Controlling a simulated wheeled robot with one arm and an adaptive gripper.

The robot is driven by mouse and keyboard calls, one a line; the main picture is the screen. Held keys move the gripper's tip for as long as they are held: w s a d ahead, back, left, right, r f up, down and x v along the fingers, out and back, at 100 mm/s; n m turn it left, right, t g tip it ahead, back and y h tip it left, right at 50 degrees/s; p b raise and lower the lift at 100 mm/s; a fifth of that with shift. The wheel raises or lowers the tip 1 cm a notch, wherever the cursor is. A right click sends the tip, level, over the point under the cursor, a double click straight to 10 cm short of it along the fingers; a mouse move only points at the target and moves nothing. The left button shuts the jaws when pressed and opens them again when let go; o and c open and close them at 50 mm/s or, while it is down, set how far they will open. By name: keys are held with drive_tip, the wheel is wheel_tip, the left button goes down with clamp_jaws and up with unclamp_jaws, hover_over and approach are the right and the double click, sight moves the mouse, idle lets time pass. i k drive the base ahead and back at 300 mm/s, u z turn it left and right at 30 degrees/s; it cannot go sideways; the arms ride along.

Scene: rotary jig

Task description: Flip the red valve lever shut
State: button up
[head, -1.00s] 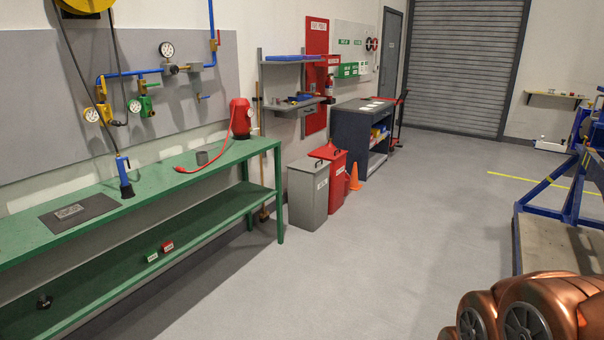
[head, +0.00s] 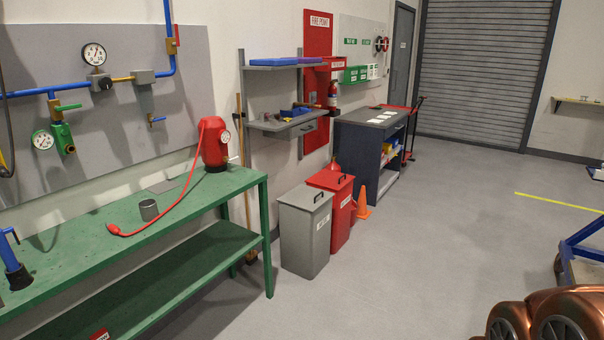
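The red valve lever (head: 177,34) is small and sits at the top of the wall panel, on a brass valve body (head: 172,46) in the vertical blue pipe (head: 168,14). The lever appears to stand upright, roughly in line with the pipe. My gripper is not in view; copper-coloured rounded parts of mine show at bottom right, well away from the valve.
Open floor lies to the right.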

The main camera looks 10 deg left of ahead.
sight(177, 35)
drive_tip(key=u, duration=0.4)
drive_tip(key=i, duration=2.1)
drive_tip(key=u, duration=0.85)
drive_tip(key=i, duration=0.85)
drive_tip(key=z, duration=0.75)
drive_tip(key=i, duration=0.75)
drive_tip(key=u, duration=2.35)
